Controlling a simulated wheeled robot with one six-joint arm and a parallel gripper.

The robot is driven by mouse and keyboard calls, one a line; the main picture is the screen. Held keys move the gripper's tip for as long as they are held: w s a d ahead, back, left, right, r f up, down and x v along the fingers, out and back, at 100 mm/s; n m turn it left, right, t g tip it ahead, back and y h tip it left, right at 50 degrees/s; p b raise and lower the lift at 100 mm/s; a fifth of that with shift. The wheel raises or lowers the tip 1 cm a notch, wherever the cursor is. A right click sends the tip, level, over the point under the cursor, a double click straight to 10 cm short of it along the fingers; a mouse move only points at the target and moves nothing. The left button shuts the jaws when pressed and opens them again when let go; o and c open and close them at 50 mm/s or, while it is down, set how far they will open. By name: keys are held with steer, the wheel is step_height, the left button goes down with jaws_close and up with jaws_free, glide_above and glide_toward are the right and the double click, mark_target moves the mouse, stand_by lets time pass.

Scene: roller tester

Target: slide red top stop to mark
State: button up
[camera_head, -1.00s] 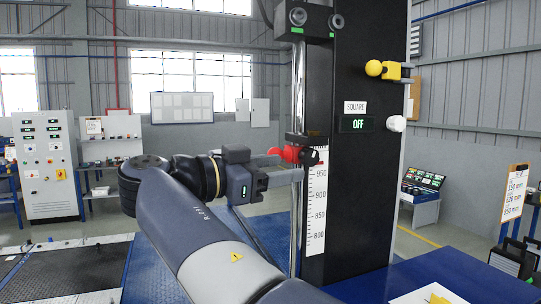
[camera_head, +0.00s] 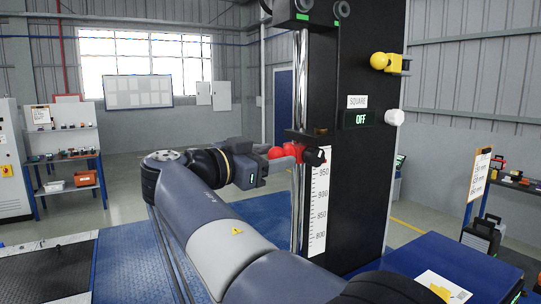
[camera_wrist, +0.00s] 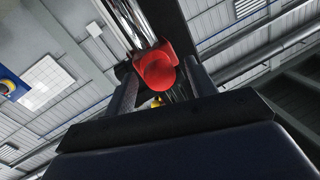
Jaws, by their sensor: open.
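The red top stop (camera_head: 291,151) sits on the bright vertical rod beside the black column, with a dark knob on its right. It is level with the top of the white scale (camera_head: 319,205), above the 950 figure. My gripper (camera_head: 280,161) is open at the stop's left side, its fingers reaching toward it. In the wrist view the stop's round red end (camera_wrist: 158,72) lies between the tips of my gripper (camera_wrist: 160,88), one finger on each side. I cannot tell whether either finger touches it.
The black column (camera_head: 365,150) bears a display (camera_head: 361,120) reading OFF, a yellow knob (camera_head: 381,61) and a white knob (camera_head: 394,117). A dark block (camera_head: 303,12) is at the rod's top. A sign board (camera_head: 478,176) stands at right. The blue deck (camera_head: 120,262) lies below my arm.

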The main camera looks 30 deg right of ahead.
steer(key=shift+c, duration=0.4)
jaws_close()
step_height(320, 180, down, 13)
steer(key=b, duration=1.5)
steer(key=shift+r, duration=0.2)
steer(key=shift+o, duration=0.4)
jaws_free()
